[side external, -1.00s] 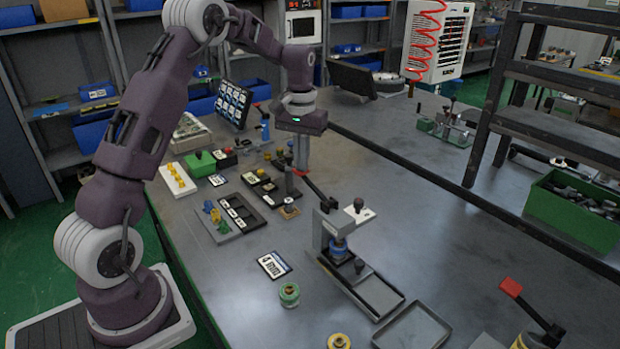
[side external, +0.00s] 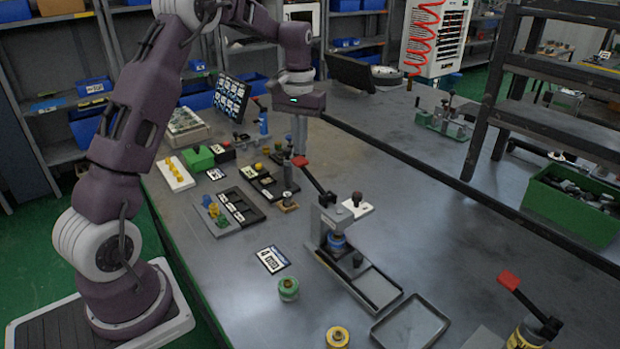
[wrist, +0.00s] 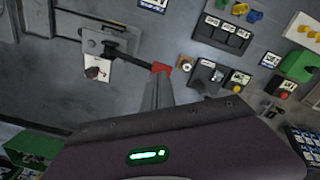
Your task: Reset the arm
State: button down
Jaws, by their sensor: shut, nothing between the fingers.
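My gripper (side external: 299,151) hangs above the middle of the bench in the side view, pointing down. Its fingers are together with nothing between them. They also show from above in the wrist view (wrist: 160,76). The red-tipped lever (side external: 301,162) of a toggle press (side external: 335,232) appears just below the fingertips; whether they touch it cannot be told. In the wrist view the lever's red tip (wrist: 161,67) is right by the fingertips.
A dark tray with compartments (side external: 238,207), a green block (side external: 198,157) and a yellow-knobbed white strip (side external: 175,174) stand left of the press. An empty grey tray (side external: 411,323) lies in front. A dark shelf rack (side external: 565,66) stands at right. The bench right of the press is mostly clear.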

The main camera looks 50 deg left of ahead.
jog(key=s+d+r+m+t, duration=0.3)
jog(key=s+d+r, duration=1)
jog(key=d, duration=0.1)
jog(key=s+d+f+m+t, duration=0.1)
jog(key=s+d, duration=0.2)
jog(key=s, duration=0.5)
jog(key=s+d+f+m+t, duration=0.1)
jog(key=s+d+f+m, duration=0.1)
jog(key=s, duration=0.5)
jog(key=shift+s+d+f+t, duration=0.15)
jog(key=shift+s+d+t, duration=0.15)
jog(key=shift+s+d, duration=0.15)
